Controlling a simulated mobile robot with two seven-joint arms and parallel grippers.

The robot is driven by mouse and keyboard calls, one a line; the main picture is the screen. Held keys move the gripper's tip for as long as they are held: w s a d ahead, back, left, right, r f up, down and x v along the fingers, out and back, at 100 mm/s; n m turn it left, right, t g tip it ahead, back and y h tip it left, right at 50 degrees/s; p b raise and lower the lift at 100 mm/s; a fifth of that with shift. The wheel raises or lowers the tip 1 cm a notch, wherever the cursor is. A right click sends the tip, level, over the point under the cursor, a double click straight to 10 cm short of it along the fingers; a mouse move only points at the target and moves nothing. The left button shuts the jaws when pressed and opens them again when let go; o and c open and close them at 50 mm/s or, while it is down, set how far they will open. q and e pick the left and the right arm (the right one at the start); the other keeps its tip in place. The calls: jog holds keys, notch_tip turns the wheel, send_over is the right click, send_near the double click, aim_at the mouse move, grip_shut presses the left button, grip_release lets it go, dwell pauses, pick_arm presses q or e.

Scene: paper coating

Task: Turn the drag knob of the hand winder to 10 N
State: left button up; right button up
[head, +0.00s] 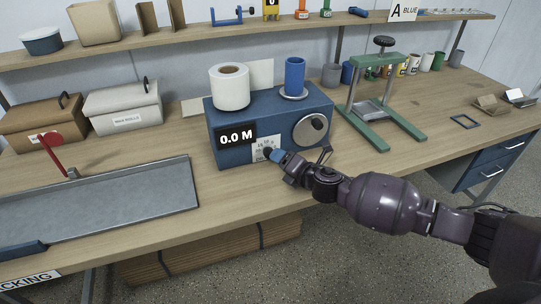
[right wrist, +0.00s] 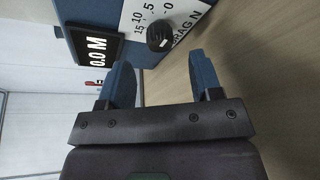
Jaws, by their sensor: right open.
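The hand winder (head: 225,112) is a blue box on the workbench, with a 0.0 M display (head: 236,136) and a large round silver handwheel (head: 311,131). Its white drag scale (right wrist: 186,12) shows 15, 10, 5, 0 and DRAG N. The drag knob (right wrist: 158,35) is small, black and ribbed, with a pale mark on its lower right side; which number it points to is hard to tell. My right gripper (right wrist: 160,68) is open and empty, its blue fingers just short of the knob and either side of its line. It also shows in the head view (head: 276,156). My left gripper is out of view.
A white roll (head: 230,88) and a blue spool (head: 295,76) stand on the winder. A green press frame (head: 379,100) stands to the right and a grey tray (head: 110,205) to the left. Bare bench top lies in front of the winder.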

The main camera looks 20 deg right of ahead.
aim_at(268, 152)
jog(key=x, duration=0.5)
jog(key=shift+w+a+f+b, duration=0.1)
jog(key=shift+w+b, duration=0.2)
jog(key=shift+b, duration=0.1)
